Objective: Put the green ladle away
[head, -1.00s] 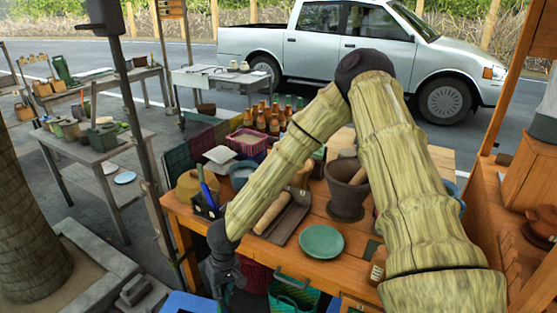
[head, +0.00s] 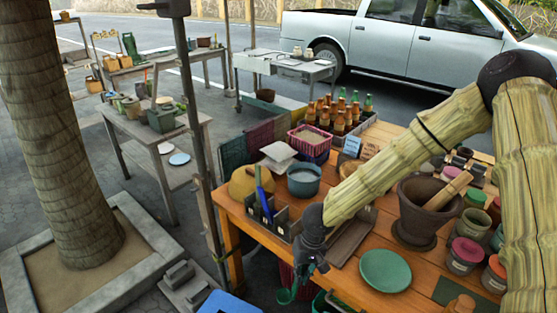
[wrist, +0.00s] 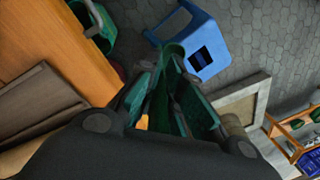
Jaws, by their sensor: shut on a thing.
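My gripper (head: 312,265) hangs just off the front left edge of the wooden table (head: 228,207). It is shut on the green ladle (head: 287,295), whose bowl end shows below it in the head view. In the wrist view, the ladle (wrist: 172,52) lies between the fingers of my gripper (wrist: 172,95), with its green end pointing away from the wrist over the pavement. Much of its handle is hidden by the fingers and wrist.
A dark utensil holder (head: 281,222) with a blue-handled tool stands at the table's left corner. A green plate (head: 385,270) and a mortar (head: 415,222) are to the right. A blue stool (wrist: 200,45) and a green basket (wrist: 102,40) are low beside the table.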

